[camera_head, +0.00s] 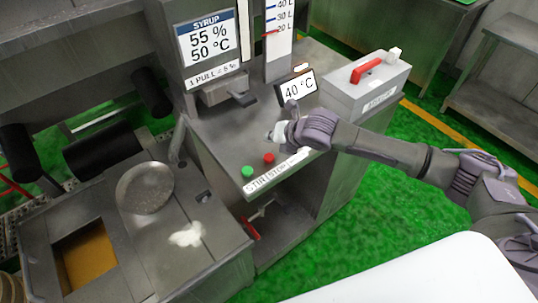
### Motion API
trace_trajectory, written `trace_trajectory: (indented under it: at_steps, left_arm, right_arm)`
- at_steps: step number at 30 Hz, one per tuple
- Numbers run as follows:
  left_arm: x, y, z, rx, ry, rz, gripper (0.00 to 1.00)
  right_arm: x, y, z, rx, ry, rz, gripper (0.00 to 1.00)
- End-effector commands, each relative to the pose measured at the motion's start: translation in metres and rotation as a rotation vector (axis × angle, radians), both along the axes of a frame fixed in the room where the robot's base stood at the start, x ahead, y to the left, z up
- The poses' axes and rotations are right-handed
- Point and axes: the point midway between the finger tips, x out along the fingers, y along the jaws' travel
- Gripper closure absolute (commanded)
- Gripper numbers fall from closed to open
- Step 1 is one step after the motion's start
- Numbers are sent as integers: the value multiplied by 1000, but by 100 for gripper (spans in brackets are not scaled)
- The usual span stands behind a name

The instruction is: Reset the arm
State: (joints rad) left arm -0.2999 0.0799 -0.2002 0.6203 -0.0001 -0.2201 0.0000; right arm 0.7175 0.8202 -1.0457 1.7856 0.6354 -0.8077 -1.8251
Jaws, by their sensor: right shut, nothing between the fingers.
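My right arm comes in from the right edge and reaches over the syrup station's steel counter (222,150). My right gripper (279,131) is shut and empty above the counter, just beyond the red button (268,158) and green button (247,171). I cannot tell whether it touches the counter or the small part near it. The left gripper is not in view.
A syrup sign (206,42), a level gauge (279,35) and a 40 °C display (298,86) stand behind the gripper. A grey box with a red handle (366,70) sits at the counter's right. A round pan (145,187) lies on the left worktop.

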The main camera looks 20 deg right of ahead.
Motion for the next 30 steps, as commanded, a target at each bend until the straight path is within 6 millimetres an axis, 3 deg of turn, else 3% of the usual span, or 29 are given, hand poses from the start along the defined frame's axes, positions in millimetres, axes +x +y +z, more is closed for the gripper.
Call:
trace_trajectory:
  at_steps: [14, 17, 20, 25, 30]
  left_arm:
    - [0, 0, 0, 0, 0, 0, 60]
    - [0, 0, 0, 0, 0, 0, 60]
    - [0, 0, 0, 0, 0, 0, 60]
    - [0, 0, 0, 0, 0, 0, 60]
    - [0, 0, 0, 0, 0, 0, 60]
  right_arm:
    - [0, 0, 0, 1, 1, 0, 100]
    - [-8, 9, -5, 28, 22, -15, 100]
    - [-30, 34, -15, 122, 87, -78, 100]
    - [-93, 81, -31, 406, 286, -353, 100]
    - [-152, 87, -38, 703, 491, -788, 100]
